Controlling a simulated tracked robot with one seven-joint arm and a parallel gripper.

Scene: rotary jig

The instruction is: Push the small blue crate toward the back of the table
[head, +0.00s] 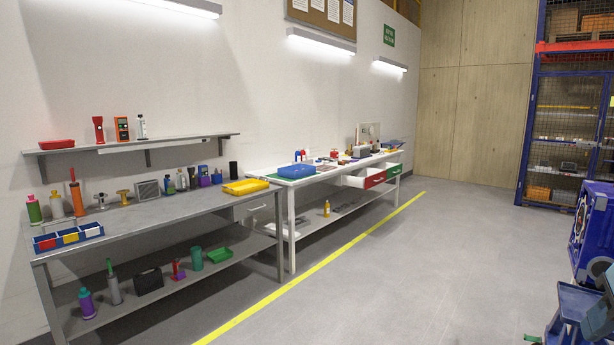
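A small blue crate-like bin (296,171) sits on the near left end of the white workbench (290,183), close to its front corner. A second blue container, a low tray (68,236) with red, white and yellow compartments, sits at the front left corner of the grey table (150,222). I cannot tell for certain which of the two is the small blue crate. My gripper is not in view, and nothing is seen touching either container.
A yellow tray (245,187) lies at the grey table's right end. Several bottles and tools stand along its back. The white bench has an open drawer (365,178). A yellow line (330,262) crosses the open floor. Blue equipment (590,235) stands at the right edge.

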